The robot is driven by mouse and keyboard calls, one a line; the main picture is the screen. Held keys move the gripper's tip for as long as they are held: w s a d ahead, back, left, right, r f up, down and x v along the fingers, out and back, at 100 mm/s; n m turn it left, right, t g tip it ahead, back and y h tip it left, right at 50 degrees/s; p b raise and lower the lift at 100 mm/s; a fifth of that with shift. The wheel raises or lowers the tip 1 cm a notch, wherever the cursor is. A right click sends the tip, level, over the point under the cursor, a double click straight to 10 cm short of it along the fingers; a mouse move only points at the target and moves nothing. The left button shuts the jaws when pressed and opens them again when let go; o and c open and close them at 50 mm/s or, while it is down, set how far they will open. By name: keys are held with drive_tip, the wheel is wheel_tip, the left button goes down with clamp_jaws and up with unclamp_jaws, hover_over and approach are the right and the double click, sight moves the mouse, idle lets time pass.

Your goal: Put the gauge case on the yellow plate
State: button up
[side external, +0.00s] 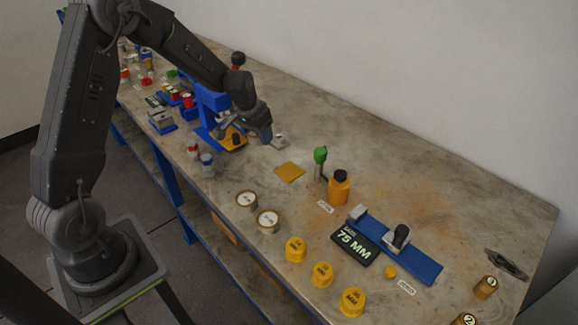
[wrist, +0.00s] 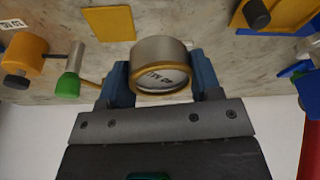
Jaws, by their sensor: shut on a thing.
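My gripper (side external: 264,132) is shut on the gauge case (wrist: 160,62), a short silver cylinder with a gold rim and a white printed face. In the wrist view, blue fingers (wrist: 160,80) press on both its sides. The yellow plate (side external: 289,172) is a flat square on the bench, to the lower right of my gripper in the side view. It also shows in the wrist view (wrist: 110,22), up and left of the case and apart from it. In the side view I cannot clearly make out the held case.
A blue press (side external: 208,105) with a yellow-topped base stands close left of my gripper. A green-topped post (side external: 320,156) and an orange bottle (side external: 339,187) stand right of the plate. Two gold-rimmed round cases (side external: 247,200) (side external: 268,221) and several yellow caps (side external: 322,274) sit nearer the front edge.

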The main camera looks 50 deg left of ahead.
hover_over(291, 170)
drive_tip(key=f, duration=0.5)
drive_tip(key=shift+s+f, duration=0.15)
drive_tip(key=shift+s, duration=0.2)
drive_tip(key=shift+f, duration=2)
drive_tip(key=shift+f, duration=0.15)
drive_tip(key=o, duration=1)
drive_tip(key=shift+o, duration=0.2)
